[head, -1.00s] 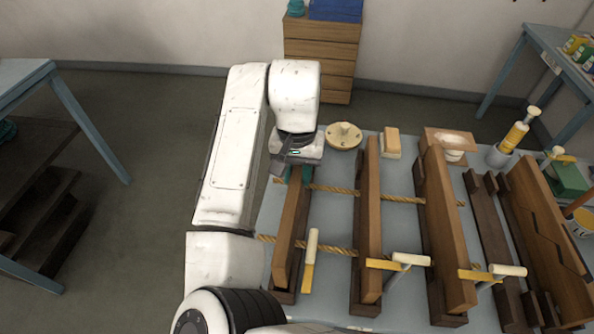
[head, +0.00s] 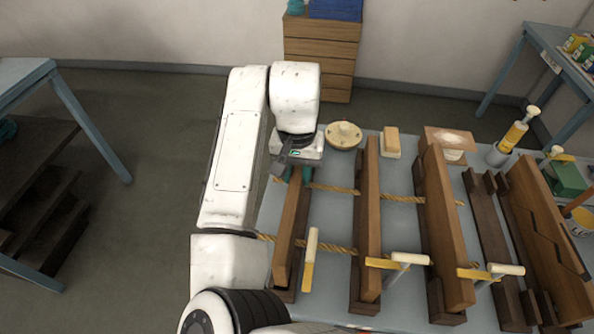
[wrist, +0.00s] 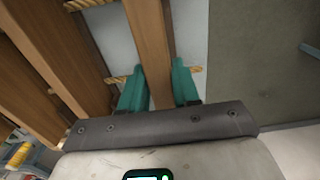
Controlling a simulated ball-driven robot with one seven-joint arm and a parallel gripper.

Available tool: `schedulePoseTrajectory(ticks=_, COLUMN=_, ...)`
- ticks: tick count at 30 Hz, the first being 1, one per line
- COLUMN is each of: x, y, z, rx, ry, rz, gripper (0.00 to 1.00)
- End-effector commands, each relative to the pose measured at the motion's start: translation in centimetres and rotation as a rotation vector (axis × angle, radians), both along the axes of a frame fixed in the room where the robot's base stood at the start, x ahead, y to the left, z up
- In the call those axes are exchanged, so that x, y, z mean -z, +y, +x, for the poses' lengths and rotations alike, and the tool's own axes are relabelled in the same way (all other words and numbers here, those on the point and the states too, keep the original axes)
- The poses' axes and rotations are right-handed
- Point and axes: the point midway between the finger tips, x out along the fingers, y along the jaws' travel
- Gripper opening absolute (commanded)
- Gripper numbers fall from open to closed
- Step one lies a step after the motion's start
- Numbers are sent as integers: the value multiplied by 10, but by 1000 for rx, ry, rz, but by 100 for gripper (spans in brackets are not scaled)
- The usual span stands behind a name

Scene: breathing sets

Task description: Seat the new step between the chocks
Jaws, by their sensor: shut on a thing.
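A brown wooden step (head: 290,235) stands on edge at the left of the blue-grey bench, running from front to back. My gripper (head: 301,173) is at its far end. In the wrist view my gripper (wrist: 160,88) has a teal finger on each side of the step (wrist: 150,45), shut on it. A dark chock (head: 284,296) shows at the step's near end. My gripper covers the far end, so I cannot tell how the step sits there.
Two more upright boards (head: 369,220) (head: 443,225) stand to the right in dark chocks. Ropes (head: 335,189) cross between the boards. Clamps with pale handles (head: 311,243) (head: 402,258) stand near the front.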

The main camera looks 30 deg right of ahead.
Motion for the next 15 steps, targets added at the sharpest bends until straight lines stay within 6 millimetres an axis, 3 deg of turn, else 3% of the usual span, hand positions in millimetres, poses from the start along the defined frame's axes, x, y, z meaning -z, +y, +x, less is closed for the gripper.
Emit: schedulePoseTrajectory(ticks=15, x=11, y=0, z=0, rx=-1, ry=-2, rz=-1, gripper=0)
